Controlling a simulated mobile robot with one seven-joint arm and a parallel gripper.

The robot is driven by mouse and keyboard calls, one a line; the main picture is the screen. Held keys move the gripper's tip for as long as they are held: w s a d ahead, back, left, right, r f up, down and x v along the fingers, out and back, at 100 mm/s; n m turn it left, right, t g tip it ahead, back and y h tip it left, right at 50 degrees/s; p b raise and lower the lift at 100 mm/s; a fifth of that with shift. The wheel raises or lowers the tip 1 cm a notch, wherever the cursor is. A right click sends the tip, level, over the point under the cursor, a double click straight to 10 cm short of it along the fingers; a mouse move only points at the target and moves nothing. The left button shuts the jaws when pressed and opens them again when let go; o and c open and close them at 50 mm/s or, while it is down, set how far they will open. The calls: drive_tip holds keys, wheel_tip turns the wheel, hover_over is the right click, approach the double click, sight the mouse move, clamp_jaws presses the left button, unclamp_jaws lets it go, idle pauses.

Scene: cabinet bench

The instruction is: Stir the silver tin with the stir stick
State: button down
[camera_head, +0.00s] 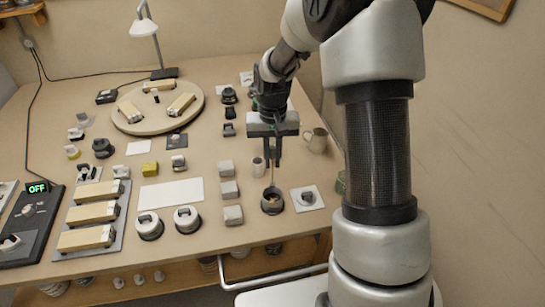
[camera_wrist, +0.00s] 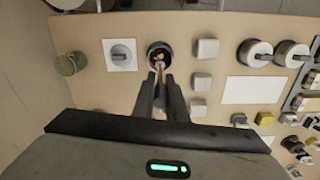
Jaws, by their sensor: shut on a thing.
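My gripper (camera_head: 272,165) points down over the right part of the bench, shut on the stir stick (camera_head: 272,180). The thin stick hangs below the fingers, its lower end inside the mouth of a small round tin (camera_head: 272,208). The tin stands upright and looks dark, with a greyish rim; I take it for the silver tin. In the wrist view the tin (camera_wrist: 150,47) lies just beyond my fingertips (camera_wrist: 160,78), and the stick (camera_wrist: 159,66) runs into it. Brownish pieces show inside the tin. The stick's tip is hidden, and I cannot tell whether it touches the bottom.
A white pad with a grey knob (camera_head: 307,198) lies right of the tin. Grey blocks (camera_head: 232,215) stand left, a small cup (camera_head: 258,167) behind, and a mug (camera_head: 315,140) back right. Two round lidded pots (camera_head: 187,219) and a white sheet (camera_head: 171,193) are further left.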

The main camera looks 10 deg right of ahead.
sight(272, 182)
drive_tip(key=shift+f+b, duration=3.2)
drive_tip(key=shift+f, duration=1.75)
drive_tip(key=shift+w, duration=0.2)
